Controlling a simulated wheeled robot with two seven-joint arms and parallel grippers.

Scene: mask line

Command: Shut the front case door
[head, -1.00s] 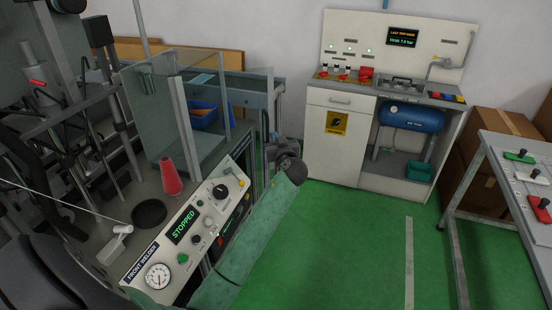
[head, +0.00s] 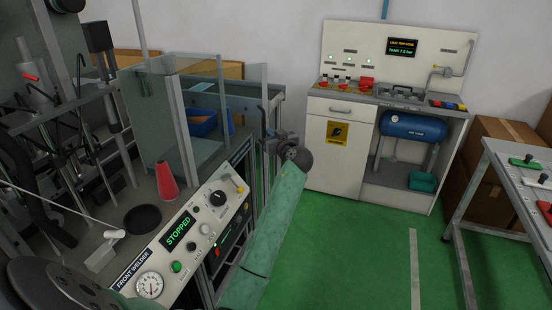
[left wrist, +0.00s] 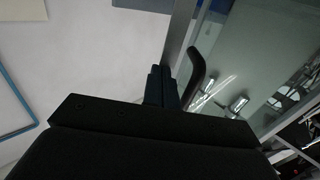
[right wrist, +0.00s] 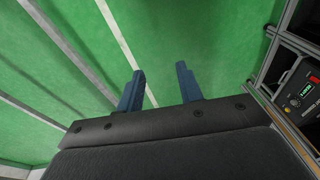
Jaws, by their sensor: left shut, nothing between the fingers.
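The front case is a clear-walled enclosure on the front welder, with a "STOPPED" control panel (head: 178,232) in front. A clear panel with a grey edge (head: 265,115), which looks like the door, stands out to the right in the head view. The left wrist view shows its grey frame (left wrist: 181,35) and black handle (left wrist: 199,73). My left gripper (head: 268,143) is at this edge, its fingers (left wrist: 161,88) together and empty beside the frame and handle; I cannot tell whether they touch. My right gripper (right wrist: 159,82) is open and empty above the green floor.
A red cone (head: 166,182) and a black disc (head: 143,218) are on the welder bench. A blue bin (head: 201,122) is behind the clear walls. A white cabinet (head: 325,150) stands at the back, and a grey table (head: 510,175) at the right. The green floor between is clear.

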